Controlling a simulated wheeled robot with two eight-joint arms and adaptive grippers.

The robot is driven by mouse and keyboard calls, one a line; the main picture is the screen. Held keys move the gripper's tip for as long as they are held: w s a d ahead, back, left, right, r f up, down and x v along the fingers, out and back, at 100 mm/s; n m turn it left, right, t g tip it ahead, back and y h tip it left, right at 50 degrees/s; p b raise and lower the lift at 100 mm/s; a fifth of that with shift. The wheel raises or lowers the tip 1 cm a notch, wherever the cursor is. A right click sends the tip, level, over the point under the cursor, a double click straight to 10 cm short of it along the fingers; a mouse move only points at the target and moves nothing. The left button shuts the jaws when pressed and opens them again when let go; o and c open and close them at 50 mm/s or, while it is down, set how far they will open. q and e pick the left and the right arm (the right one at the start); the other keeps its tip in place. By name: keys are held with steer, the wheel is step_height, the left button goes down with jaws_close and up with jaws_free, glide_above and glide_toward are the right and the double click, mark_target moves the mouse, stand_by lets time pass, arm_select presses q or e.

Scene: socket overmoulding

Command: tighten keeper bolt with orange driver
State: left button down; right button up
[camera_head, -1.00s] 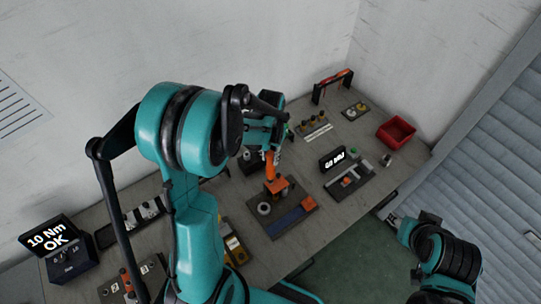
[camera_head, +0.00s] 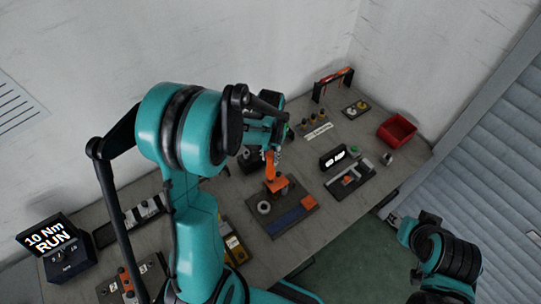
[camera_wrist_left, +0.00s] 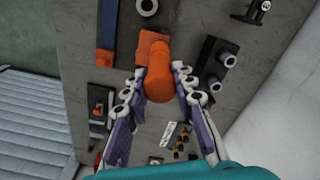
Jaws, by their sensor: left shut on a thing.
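The orange driver (camera_head: 271,168) stands roughly upright in my left gripper (camera_head: 272,150), its lower end at the orange keeper block (camera_head: 281,187) on the dark fixture plate (camera_head: 276,231). In the left wrist view the driver (camera_wrist_left: 158,80) sits between the two fingers of my left gripper (camera_wrist_left: 158,92), with the orange block (camera_wrist_left: 149,42) just beyond it. The keeper bolt is hidden under the driver. The torque display (camera_head: 50,240) at the far left reads "10 Nm RUN". My right gripper (camera_head: 396,218) shows only a small part at the bench's right edge, apart from everything; its jaws are unclear.
A grey ring (camera_head: 264,208) and a blue strip (camera_head: 288,222) lie on the fixture plate. A red bin (camera_head: 397,131) is at the back right. Bare bench lies between the fixtures.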

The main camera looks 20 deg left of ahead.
arm_select(q)
steer(key=shift+f+b, duration=0.35)
steer(key=shift+b, duration=0.05)
stand_by(0.5)
stand_by(1.0)
steer(key=shift+r+p, duration=1.7)
steer(key=shift+r, duration=0.85)
steer(key=shift+f, duration=0.1)
